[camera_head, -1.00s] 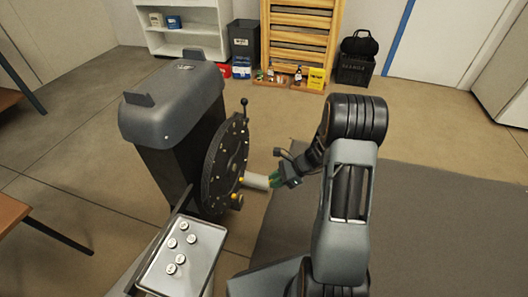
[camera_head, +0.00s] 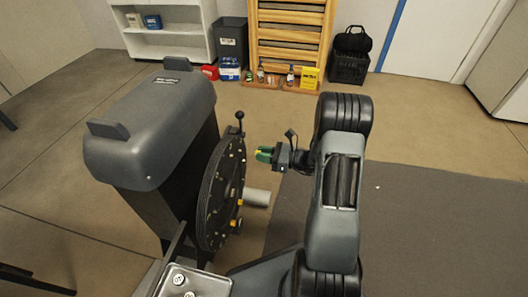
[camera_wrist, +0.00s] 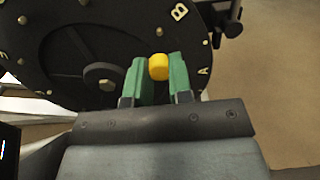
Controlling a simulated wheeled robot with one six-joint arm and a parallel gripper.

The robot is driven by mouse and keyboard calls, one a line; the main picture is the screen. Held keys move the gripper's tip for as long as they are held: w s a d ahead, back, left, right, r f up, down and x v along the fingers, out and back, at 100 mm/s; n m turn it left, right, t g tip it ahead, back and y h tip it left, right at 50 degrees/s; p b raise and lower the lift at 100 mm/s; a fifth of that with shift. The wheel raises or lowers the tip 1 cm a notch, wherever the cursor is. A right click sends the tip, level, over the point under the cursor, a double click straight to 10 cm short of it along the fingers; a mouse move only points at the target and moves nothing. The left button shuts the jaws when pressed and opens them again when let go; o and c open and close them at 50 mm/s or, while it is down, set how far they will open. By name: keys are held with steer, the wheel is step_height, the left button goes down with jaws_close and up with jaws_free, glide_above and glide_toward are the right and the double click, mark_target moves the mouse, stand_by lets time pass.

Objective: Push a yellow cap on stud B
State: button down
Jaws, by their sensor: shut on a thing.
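My gripper (camera_head: 264,153), with green fingertips, is shut on a yellow cap (camera_wrist: 158,66), which shows between the fingertips in the wrist view. The black disc (camera_head: 222,190) stands upright on the grey machine. In the wrist view its face (camera_wrist: 60,55) fills the upper left, with a pale letter B (camera_wrist: 180,12) above the cap and a letter A (camera_wrist: 203,71) to its right. I cannot clearly make out stud B. In the head view the gripper is to the right of the disc's upper part, apart from it.
A pale cylinder (camera_head: 257,197) sticks out from the disc below my gripper. A dark handle (camera_head: 240,122) stands at the disc's top. A metal tray (camera_head: 215,287) with round white pieces is at the front. Open floor lies behind the gripper.

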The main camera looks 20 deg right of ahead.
steer(key=x, duration=0.5)
steer(key=shift+b, duration=0.3)
steer(key=shift+w+a, duration=0.3)
steer(key=shift+a, duration=0.2)
stand_by(2.4)
steer(key=c, duration=0.9)
jaws_free()
steer(key=shift+c, duration=0.2)
steer(key=shift+d, duration=0.15)
steer(key=p+v, duration=0.2)
steer(key=v, duration=1.1)
steer(key=shift+s+d, duration=0.2)
